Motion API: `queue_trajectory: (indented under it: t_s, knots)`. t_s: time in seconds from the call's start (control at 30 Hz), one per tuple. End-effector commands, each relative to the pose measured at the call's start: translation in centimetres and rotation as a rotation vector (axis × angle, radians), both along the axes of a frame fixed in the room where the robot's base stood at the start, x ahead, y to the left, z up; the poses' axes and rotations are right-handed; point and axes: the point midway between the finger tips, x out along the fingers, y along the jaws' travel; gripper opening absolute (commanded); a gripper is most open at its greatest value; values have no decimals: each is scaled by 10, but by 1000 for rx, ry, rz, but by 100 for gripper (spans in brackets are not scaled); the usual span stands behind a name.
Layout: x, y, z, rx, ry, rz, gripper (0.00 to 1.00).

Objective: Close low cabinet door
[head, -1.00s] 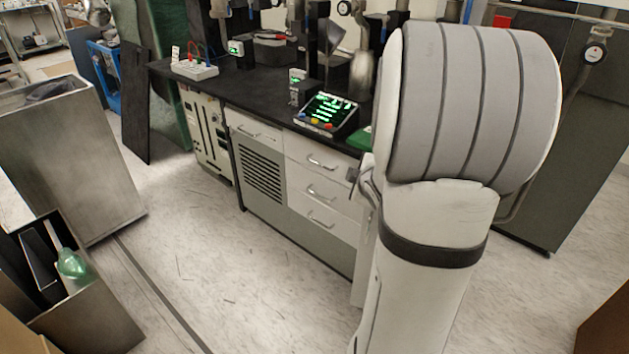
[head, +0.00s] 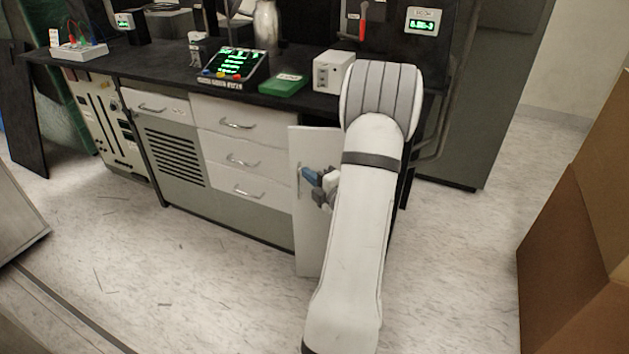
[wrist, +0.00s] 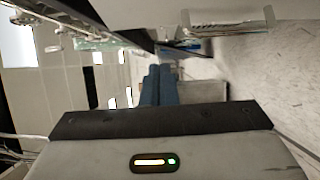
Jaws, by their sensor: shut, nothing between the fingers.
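The low cabinet door (head: 309,240) is a white panel that stands swung out from the bench front, right of the drawers. It has a metal handle near its left edge. My gripper (head: 308,174) is in front of the door's upper part, close to the handle; I cannot tell whether it touches. In the wrist view my gripper's blue fingers (wrist: 160,82) are together with nothing between them. My arm hides the door's right side and the cabinet opening behind it.
The black bench top (head: 160,68) carries a control box with a green display (head: 236,64), a green case (head: 283,84) and a white box (head: 333,72). White drawers (head: 240,155) are left of the door. A brown carton (head: 575,230) stands at right. The floor in front is clear.

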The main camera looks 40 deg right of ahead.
Motion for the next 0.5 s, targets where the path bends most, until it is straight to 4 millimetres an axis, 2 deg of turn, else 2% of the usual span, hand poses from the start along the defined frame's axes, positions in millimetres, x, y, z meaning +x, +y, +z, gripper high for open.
queue_trajectory:
  t_s: [0.1, 0.27, 0.33, 0.5]
  knots:
    - [29, 0, -1, -2, -1, 4, 0]
    - [61, -1, -1, 0, 1, 3, 0]
    - [67, -14, -1, -1, -1, -1, 0]
    - [79, -28, -1, 1, 0, -2, 0]
